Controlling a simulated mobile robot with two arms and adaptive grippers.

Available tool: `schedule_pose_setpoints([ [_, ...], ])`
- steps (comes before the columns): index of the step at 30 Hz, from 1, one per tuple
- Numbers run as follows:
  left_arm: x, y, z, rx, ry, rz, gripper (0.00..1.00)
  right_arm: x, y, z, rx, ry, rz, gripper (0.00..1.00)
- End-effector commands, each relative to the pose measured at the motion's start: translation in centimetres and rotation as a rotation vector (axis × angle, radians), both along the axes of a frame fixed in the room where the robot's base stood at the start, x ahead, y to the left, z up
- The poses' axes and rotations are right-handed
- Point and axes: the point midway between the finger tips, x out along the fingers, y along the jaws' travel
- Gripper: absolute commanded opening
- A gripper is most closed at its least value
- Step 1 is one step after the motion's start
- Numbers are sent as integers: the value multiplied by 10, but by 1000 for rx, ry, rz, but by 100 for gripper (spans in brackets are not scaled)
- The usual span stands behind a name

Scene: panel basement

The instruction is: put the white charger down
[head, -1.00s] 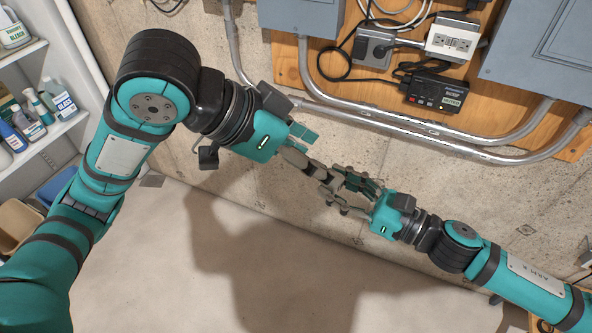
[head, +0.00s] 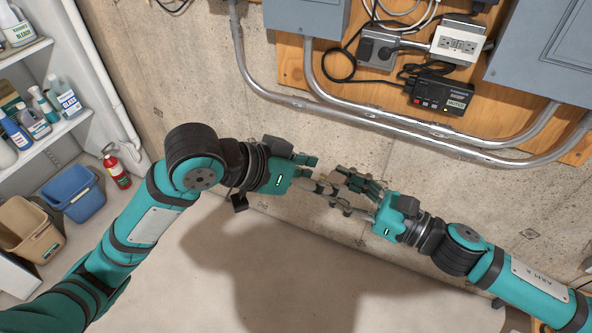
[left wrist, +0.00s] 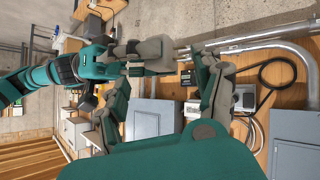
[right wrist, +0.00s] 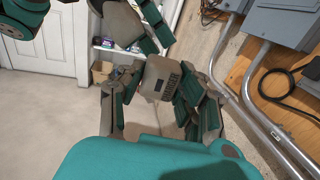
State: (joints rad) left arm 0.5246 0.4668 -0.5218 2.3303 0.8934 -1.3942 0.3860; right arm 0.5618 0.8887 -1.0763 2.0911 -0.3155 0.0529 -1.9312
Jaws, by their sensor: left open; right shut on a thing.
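The white charger (right wrist: 160,78) looks pale grey-beige with a dark label grid in the right wrist view. It sits between the fingers of my right gripper (right wrist: 155,100), which is shut on it. In the head view the right gripper (head: 358,193) is held in front of the concrete wall, and its fingers largely hide the charger. My left gripper (head: 318,178) is open close beside the right fingertips, seemingly empty. In the left wrist view its fingers (left wrist: 165,70) are spread, with the right gripper beyond. Whether the left fingers touch the charger I cannot tell.
A wooden board (head: 390,93) on the wall carries a white outlet box (head: 458,42), a black backup unit (head: 440,93) and cables. Metal conduit (head: 400,125) runs below. A shelf (head: 40,138) with bottles, bins and a red extinguisher (head: 117,168) stand left. The floor below is clear.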

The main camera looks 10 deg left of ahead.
Motion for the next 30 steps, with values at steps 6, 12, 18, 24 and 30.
schedule_pose_setpoints([
  [6,15,-23,-19,0,1,0,69,0,0,0,0,0,0,0],
  [12,20,-32,-26,1,-2,0,69,0,0,0,0,0,0,0],
  [18,21,-33,-27,2,-1,-1,69,0,0,0,0,0,0,0],
  [24,21,-32,-27,2,-1,-1,53,0,0,0,1,0,0,0],
  [30,19,-33,-27,0,0,-4,27,0,0,0,0,0,0,0],
])
